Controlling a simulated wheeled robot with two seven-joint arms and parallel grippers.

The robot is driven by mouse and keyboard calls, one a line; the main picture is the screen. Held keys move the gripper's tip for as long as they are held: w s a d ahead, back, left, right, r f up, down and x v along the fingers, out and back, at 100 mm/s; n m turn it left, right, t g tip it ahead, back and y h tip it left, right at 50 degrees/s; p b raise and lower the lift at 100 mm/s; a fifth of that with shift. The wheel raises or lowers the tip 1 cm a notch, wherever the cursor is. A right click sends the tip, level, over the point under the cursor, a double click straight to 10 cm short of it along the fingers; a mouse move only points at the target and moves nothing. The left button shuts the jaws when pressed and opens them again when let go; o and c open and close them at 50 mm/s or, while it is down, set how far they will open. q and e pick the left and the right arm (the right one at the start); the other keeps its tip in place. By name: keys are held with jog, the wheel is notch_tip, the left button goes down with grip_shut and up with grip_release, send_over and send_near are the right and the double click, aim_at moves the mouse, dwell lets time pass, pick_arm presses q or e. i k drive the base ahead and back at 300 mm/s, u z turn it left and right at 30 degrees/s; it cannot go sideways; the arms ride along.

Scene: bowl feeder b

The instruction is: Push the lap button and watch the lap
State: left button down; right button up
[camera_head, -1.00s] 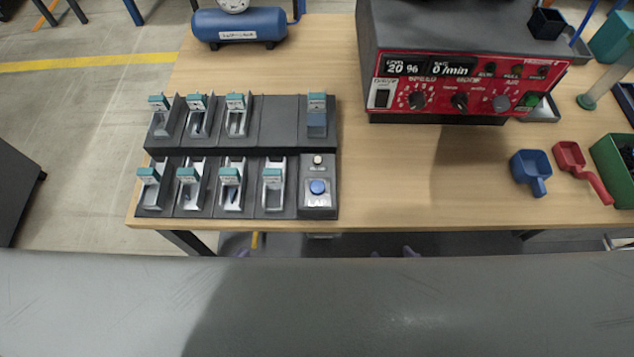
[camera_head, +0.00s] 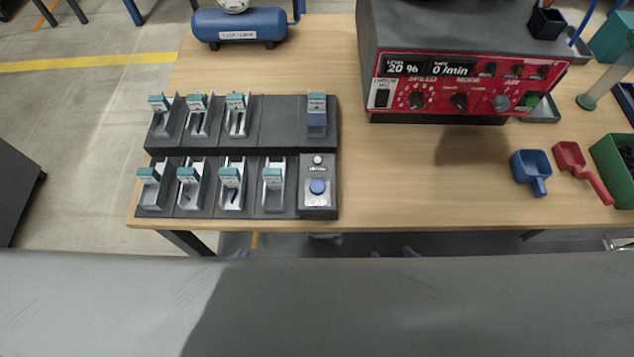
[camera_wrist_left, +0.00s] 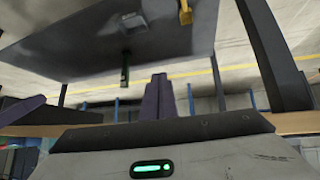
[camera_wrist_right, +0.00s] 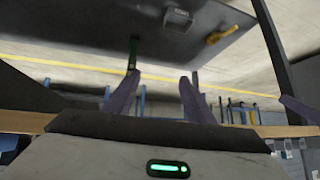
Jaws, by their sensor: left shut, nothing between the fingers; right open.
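The blue lap button (camera_head: 317,187) sits on a grey plate at the right end of the front row of the dark holder (camera_head: 281,122). A small pale round lamp (camera_head: 317,160) is just above it. Nothing touches the button. My left gripper (camera_wrist_left: 157,97) is shut and empty in the left wrist view. My right gripper (camera_wrist_right: 158,97) is open and empty in the right wrist view, its fingers apart. In the head view only small purple fingertips show, low beyond the table's front edge, apart from the button. The rest of both grippers is hidden there.
The holder's slots carry several teal-labelled pieces. A red control panel (camera_head: 460,85) shows 20 % and 0/min. A blue tank (camera_head: 239,25) stands at the back. A blue scoop (camera_head: 531,170), a red scoop (camera_head: 580,170) and a green bin (camera_head: 610,165) are at the right. The table's middle (camera_head: 410,185) is clear.

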aim_at(317, 188)
jog(key=k, duration=0.5)
jog(key=u, duration=2.35)
jog(key=k, duration=1.45)
jog(key=z, duration=2.2)
jog(key=i, duration=0.5)
